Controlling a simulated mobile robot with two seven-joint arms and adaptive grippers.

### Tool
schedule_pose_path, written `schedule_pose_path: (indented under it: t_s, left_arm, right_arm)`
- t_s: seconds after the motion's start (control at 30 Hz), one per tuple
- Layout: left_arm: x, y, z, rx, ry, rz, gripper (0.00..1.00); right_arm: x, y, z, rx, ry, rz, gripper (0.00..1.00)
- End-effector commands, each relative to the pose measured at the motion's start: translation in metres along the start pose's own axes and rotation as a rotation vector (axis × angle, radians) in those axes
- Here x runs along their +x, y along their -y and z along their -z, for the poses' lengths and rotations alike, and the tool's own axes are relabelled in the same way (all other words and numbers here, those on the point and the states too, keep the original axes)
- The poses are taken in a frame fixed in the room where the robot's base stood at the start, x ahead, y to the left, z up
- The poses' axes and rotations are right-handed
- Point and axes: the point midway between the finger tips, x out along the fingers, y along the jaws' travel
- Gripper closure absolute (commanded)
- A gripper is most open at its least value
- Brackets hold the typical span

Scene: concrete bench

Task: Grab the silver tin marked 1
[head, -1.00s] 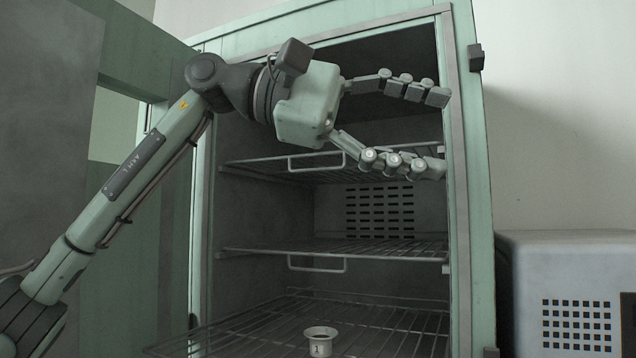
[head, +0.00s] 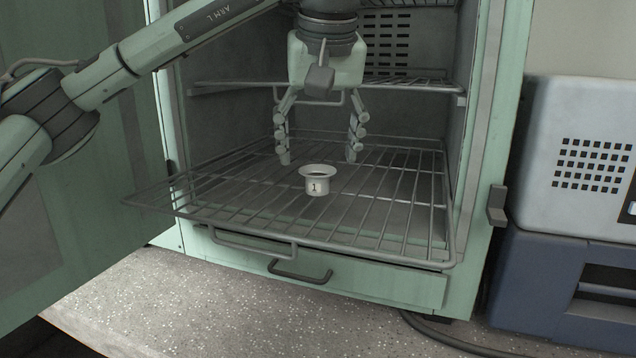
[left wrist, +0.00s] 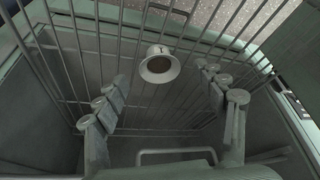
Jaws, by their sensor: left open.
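The silver tin marked 1 (head: 316,184) is a small round cup with a flared rim. It stands upright on the pulled-out lowest wire rack (head: 376,226) of the green cabinet. My left gripper (head: 319,158) points down, open and empty, a little behind and above the tin in the head view. In the left wrist view the tin (left wrist: 159,66) shows beyond the fingertips, roughly midway across the gap between the fingers (left wrist: 163,88). The fingers do not touch it. My right gripper is not in view.
A middle rack (head: 420,87) sits behind and above the gripper. The cabinet door (head: 70,190) stands open at left. A grey box (head: 585,145) on a blue unit (head: 560,280) stands at right. The speckled bench (head: 200,310) in front is clear.

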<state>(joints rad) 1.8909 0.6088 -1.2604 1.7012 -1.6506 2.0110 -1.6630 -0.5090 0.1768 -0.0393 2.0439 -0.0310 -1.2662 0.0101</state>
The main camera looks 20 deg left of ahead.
Motion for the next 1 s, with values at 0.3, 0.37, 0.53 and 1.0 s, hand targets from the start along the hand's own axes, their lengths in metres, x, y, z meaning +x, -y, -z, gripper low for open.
schedule_pose_path:
  t_s: [0.3,0.37,0.53,1.0]
  left_arm:
    - [0.034,-0.001,0.004,-0.001,0.001,-0.002,0.30]
    - [0.034,-0.001,0.004,-0.001,0.001,-0.002,0.30]
    - [0.034,-0.001,0.004,0.000,0.001,-0.002,0.35]
    - [0.034,-0.001,0.004,0.000,0.001,-0.003,0.83]
  right_arm:
    - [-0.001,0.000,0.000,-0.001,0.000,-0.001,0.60]
    - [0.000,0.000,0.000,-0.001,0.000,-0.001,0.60]
    - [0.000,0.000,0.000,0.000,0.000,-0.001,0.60]
    - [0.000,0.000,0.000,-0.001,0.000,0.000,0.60]
